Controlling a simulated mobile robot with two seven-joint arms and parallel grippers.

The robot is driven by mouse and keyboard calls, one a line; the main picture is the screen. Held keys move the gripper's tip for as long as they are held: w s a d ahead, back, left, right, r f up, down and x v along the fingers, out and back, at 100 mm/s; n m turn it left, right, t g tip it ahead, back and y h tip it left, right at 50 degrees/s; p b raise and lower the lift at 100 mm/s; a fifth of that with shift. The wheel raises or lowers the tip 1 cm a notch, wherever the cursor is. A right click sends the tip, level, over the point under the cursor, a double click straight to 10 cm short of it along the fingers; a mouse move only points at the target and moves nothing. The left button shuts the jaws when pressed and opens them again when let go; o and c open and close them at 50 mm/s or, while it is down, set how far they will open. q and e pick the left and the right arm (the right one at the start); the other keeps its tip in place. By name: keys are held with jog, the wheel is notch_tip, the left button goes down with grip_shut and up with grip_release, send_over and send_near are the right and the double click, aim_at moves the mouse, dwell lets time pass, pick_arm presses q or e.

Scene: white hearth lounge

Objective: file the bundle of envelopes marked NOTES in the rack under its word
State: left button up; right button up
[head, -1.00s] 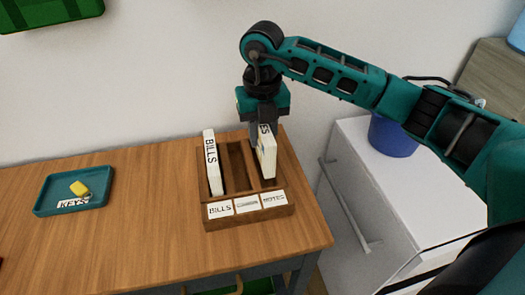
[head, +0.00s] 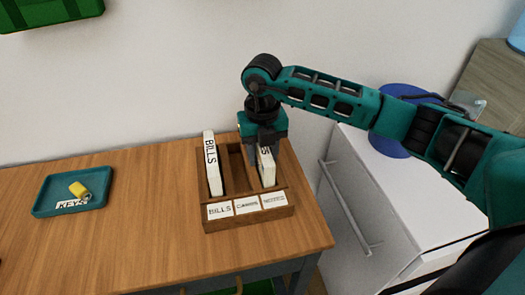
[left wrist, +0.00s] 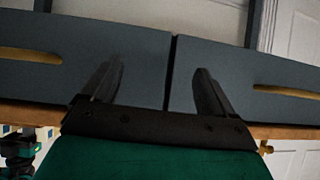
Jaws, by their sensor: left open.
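The brown wooden rack (head: 250,217) stands near the right end of the table. White word cards sit on its front; the left one reads BILLS, and the right card (head: 273,199) looks like NOTES. The cream bundle of envelopes (head: 267,172) stands upright in the rack's right compartment, with only the end of its word showing. My right gripper (head: 264,148) is over the bundle and shut on its top; the fingertips are partly hidden. My left gripper (left wrist: 155,85) is open and empty in the left wrist view, facing grey drawer fronts.
A BILLS bundle (head: 212,165) stands in the rack's left compartment; the middle one is empty. A teal tray (head: 45,208) with a yellow-tagged key and a KEYS card lies at left. A white cabinet (head: 350,190) with a blue pot (head: 390,143) stands at right.

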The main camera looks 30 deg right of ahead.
jog(key=shift+o, duration=1.2)
jog(key=shift+r, duration=0.5)
notch_tip(320, 180, up, 11)
jog(key=shift+r+p, duration=0.2)
jog(key=shift+p, duration=0.1)
jog(key=shift+s+f, duration=0.1)
